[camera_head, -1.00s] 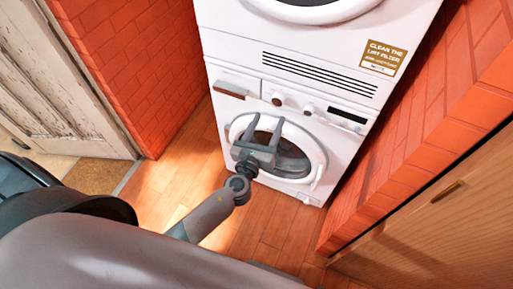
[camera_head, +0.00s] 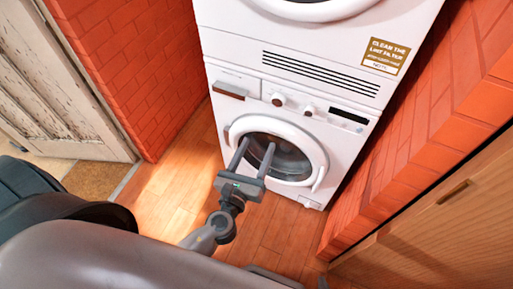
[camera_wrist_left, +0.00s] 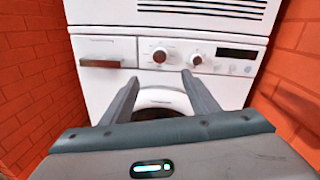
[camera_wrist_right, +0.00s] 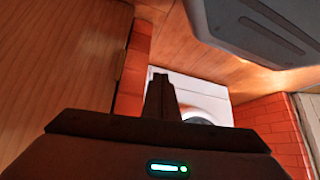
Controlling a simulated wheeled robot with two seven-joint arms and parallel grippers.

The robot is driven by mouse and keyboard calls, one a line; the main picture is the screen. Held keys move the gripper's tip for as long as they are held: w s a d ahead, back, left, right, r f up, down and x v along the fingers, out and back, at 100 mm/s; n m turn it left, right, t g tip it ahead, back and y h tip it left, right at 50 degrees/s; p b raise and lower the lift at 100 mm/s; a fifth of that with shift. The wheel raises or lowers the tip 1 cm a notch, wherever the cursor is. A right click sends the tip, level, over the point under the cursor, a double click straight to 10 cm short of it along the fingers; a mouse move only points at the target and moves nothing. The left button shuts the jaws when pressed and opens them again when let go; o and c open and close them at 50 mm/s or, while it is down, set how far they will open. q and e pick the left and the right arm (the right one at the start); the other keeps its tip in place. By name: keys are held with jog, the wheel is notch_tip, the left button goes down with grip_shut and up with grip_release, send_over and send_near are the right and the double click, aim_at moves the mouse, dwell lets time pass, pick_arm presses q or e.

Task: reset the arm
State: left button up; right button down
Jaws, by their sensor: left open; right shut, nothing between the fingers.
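My left gripper (camera_head: 255,147) is open and empty, with its two fingers spread and pointing toward the lower machine's round door. It overlaps the door in the head view, and nothing lies between the fingers in the left wrist view (camera_wrist_left: 160,78). My right gripper (camera_wrist_right: 160,80) is shut and empty in the right wrist view. The white front-loading washer (camera_head: 225,115) has its round door (camera_head: 314,150) closed, as far as I can see. It also shows ahead of the left fingers in the left wrist view (camera_wrist_left: 110,85).
A second white machine (camera_head: 230,35) is stacked on top. Red brick walls stand to the left (camera_head: 135,60) and right (camera_head: 420,140). A wooden cabinet (camera_head: 430,230) is at lower right, a worn white door (camera_head: 50,85) at left. Wood floor (camera_head: 165,185) in front is clear.

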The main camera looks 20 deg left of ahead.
pick_arm(q)
jog(key=s+f+n+g+h, duration=0.1)
jog(key=s+f+n+g, duration=0.15)
jog(key=f+n, duration=0.65)
jog(key=s+f+n+g, duration=0.2)
jog(key=f+n+g, duration=0.15)
jog(key=f, duration=1.15)
jog(key=s+d+f+n+g, duration=0.1)
jog(key=s+f+n+g, duration=0.1)
jog(key=s+f+n, duration=0.5)
jog(key=s+f+n+g+h, duration=0.1)
jog(key=s+f+n+g, duration=0.1)
jog(key=s+f+n, duration=0.5)
notch_tip(320, 180, down, 5)
jog(key=n, duration=0.4)
jog(key=shift+s+d+h, duration=0.2)
jog(key=shift+d+h, duration=0.1)
jog(key=shift+d, duration=0.05)
pick_arm(e)
jog(key=shift+w+d+r, duration=0.1)
jog(key=shift+w+d, duration=0.05)
jog(key=shift+w, duration=0.55)
pick_arm(q)
jog(key=shift+n, duration=0.25)
pick_arm(e)
jog(key=shift+s, duration=0.1)
jog(key=shift+s+a+f, duration=0.2)
jog(key=shift+s+a, duration=0.05)
jog(key=shift+s, duration=0.5)
